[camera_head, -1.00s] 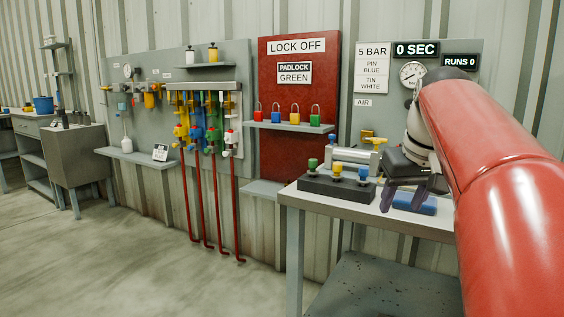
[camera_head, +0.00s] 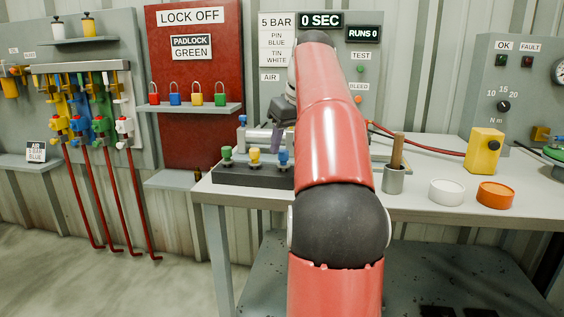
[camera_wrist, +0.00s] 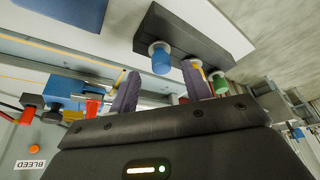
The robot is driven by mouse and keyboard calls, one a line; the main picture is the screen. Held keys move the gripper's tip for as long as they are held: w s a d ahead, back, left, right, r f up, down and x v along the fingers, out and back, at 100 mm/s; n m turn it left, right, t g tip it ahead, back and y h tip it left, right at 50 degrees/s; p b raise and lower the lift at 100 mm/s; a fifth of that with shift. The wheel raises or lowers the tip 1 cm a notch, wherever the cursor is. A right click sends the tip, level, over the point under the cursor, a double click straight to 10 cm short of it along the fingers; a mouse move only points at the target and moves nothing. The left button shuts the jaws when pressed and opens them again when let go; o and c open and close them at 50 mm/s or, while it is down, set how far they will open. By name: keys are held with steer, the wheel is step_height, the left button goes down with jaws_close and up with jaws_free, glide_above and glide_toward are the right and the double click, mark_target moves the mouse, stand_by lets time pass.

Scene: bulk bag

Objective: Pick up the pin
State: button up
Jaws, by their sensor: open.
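A dark block (camera_head: 240,174) on the bench holds three pins with coloured knobs: green (camera_head: 227,153), yellow (camera_head: 254,156) and blue (camera_head: 284,158). In the wrist view the block (camera_wrist: 200,32) shows at the top, with the blue pin (camera_wrist: 162,62) and green pin (camera_wrist: 219,84); the yellow pin is mostly hidden behind a finger. My gripper (camera_wrist: 160,72) is open and empty, its purple fingers apart, with the blue pin seen between them. In the head view my arm hides most of my gripper.
A grey cylinder fixture (camera_head: 262,138) stands behind the block. To the right are a cup with a wooden handle (camera_head: 393,180), a white tin (camera_head: 447,191), an orange tin (camera_head: 495,194) and a yellow box (camera_head: 484,152). The bench's front (camera_head: 440,212) is clear.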

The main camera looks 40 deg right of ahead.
mark_target(283, 151)
steer(key=x, duration=0.3)
steer(key=shift+w+a+f+b, duration=0.1)
steer(key=shift+f+b, duration=0.15)
steer(key=shift+b, duration=0.1)
steer(key=c, duration=1)
steer(key=shift+r, duration=0.15)
